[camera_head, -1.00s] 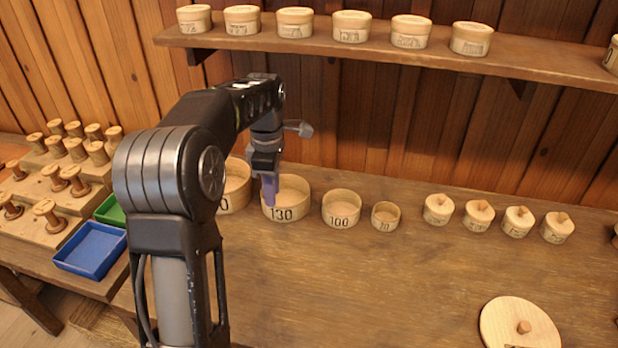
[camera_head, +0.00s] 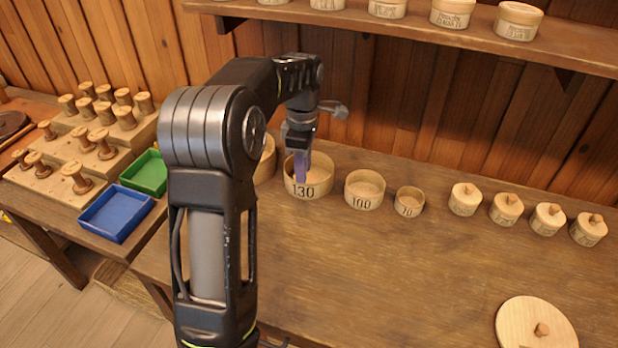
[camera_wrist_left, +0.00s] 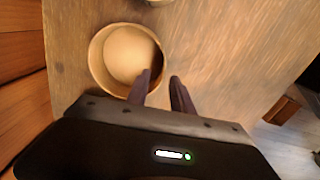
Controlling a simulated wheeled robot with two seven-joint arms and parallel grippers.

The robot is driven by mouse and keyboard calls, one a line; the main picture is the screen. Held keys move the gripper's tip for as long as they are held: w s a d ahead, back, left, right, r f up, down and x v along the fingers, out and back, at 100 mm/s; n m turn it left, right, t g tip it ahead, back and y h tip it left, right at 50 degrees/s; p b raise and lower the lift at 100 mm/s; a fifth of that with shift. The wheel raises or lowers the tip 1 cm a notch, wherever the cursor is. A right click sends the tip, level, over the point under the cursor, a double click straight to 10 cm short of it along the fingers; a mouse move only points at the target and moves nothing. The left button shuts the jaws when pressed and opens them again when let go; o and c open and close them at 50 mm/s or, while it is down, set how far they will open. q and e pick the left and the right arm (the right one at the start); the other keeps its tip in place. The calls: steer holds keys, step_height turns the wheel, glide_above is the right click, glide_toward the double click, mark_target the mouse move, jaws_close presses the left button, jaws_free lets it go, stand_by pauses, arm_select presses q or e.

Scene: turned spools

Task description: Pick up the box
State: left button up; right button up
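The open round wooden box marked 130 (camera_head: 306,191) stands on the bench, in a row with similar open boxes. It also shows in the left wrist view (camera_wrist_left: 97,62), seen from above and empty. My left gripper (camera_head: 301,170) points down at this box, its purple fingers overlapping the box's opening. In the left wrist view the gripper (camera_wrist_left: 162,86) has its two dark fingers apart. One finger overlaps the inside of the box and the other is outside, with the rim between them. I cannot tell whether they touch the wall. My right gripper is out of view.
Boxes marked 100 (camera_head: 364,190) and 70 (camera_head: 409,202) stand to the right, then several small lidded boxes. A round lid (camera_head: 535,325) lies near the front. Blue (camera_head: 116,214) and green (camera_head: 146,174) trays and spools are left. A shelf (camera_head: 420,33) overhangs behind.

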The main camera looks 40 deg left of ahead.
arm_select(q)
steer(key=shift+s+f+p, duration=0.15)
steer(key=shift+f+p, duration=0.3)
steer(key=shift+f, duration=2.15)
jaws_close()
